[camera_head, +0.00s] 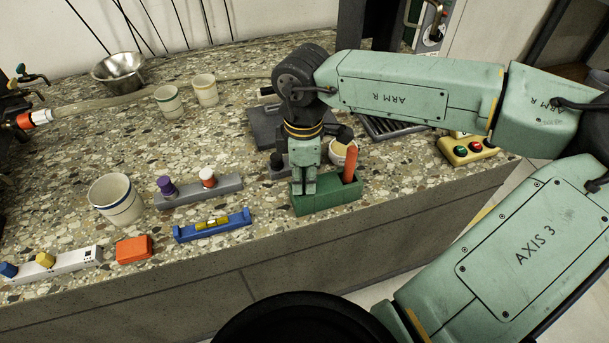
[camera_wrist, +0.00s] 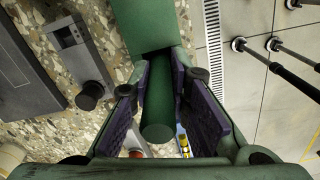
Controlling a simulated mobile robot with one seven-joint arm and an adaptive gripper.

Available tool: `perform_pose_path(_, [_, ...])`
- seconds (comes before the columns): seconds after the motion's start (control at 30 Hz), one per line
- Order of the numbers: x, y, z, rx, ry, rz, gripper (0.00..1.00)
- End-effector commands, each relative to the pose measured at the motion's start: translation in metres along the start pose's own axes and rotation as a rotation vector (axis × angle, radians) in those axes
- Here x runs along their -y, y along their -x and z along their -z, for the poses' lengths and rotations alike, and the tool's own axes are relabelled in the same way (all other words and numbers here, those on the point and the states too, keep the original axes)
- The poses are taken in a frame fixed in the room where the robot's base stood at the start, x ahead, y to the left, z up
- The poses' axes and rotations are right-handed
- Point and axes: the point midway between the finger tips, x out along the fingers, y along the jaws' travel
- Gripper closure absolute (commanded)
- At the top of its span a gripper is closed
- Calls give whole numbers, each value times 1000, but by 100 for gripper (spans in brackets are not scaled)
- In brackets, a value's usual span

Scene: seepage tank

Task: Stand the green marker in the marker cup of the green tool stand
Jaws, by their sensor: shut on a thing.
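The green tool stand (camera_head: 327,201) sits near the front edge of the speckled counter in the head view, with an orange-red upright piece (camera_head: 350,164) at its right part. My gripper (camera_head: 304,187) points down over the left part of the stand. In the wrist view the gripper (camera_wrist: 160,98) is shut on the green marker (camera_wrist: 158,105), with dark purple pads on both sides. The marker's far end lies against the green stand (camera_wrist: 143,25) in the picture; whether it is inside a cup I cannot tell. In the head view the gripper largely hides the marker.
A blue level (camera_head: 213,227), an orange block (camera_head: 133,249) and a striped white cup (camera_head: 116,200) stand to the left. A grey bar (camera_head: 199,191) with knobs lies behind the level. A yellow button box (camera_head: 467,151) is at the right, beside the counter's edge.

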Motion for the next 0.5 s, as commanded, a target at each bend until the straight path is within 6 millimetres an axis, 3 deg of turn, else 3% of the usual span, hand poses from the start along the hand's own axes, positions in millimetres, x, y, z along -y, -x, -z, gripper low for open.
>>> perform_pose_path(0.3, [0,0,0,0,0,0,63])
perform_pose_path(0.5, [0,0,0,0,0,0,63])
